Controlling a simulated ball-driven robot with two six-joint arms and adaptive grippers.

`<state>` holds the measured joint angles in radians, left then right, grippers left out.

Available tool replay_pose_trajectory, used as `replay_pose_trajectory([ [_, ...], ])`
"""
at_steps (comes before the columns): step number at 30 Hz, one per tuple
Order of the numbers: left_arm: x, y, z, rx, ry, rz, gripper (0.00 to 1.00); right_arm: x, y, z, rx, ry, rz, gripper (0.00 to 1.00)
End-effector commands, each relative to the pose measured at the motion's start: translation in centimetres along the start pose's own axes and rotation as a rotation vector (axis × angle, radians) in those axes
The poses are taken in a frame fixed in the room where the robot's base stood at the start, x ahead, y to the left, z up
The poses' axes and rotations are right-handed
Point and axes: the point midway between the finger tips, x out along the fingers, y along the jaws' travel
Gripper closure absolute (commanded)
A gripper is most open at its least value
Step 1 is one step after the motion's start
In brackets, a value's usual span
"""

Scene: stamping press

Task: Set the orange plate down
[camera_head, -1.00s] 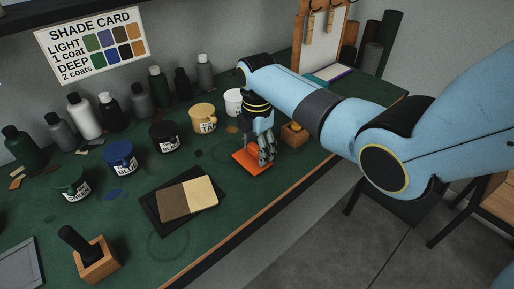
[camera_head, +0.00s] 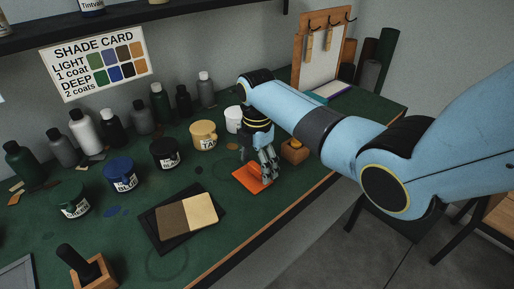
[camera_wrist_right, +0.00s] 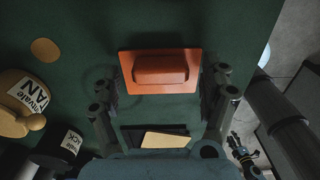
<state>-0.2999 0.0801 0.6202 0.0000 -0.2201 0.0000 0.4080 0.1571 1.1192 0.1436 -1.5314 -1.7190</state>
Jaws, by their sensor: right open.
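The orange plate (camera_head: 249,179) lies flat on the green bench top, to the right of the brown and cream sample board. In the right wrist view the plate (camera_wrist_right: 190,86) shows a raised orange grip block on its middle. My right gripper (camera_head: 266,176) is low over the plate. Its fingers (camera_wrist_right: 166,84) stand apart at the two ends of the plate, with the block between them and clear space on both sides. My left gripper (camera_wrist_right: 243,152) seems to show small at the lower right of the wrist view; its jaws are too small to read.
The sample board (camera_head: 202,208) lies on a dark mat left of the plate. A tan pot (camera_head: 204,135), a black pot (camera_head: 165,154) and a white pot (camera_head: 234,120) stand behind. A small wooden block (camera_head: 294,152) is close right of my gripper. The bench's front edge is near.

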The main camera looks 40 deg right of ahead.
Motion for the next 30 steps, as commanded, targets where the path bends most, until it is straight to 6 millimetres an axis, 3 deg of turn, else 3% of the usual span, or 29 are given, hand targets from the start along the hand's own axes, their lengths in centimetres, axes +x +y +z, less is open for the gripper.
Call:
replay_pose_trajectory([
  [9,-0.1,0.0,0.0,0.0,0.0,0.0,0.6,-7.0,0.1,0.1,0.0,-0.001,0.004,0.21],
  [15,0.1,0.0,0.0,0.0,0.0,0.0,0.6,-10.1,0.1,0.1,0.0,-0.001,0.002,0.21],
  [30,0.1,0.0,0.0,0.0,0.0,0.0,0.6,-11.1,0.0,0.0,0.0,0.0,0.0,0.21],
])
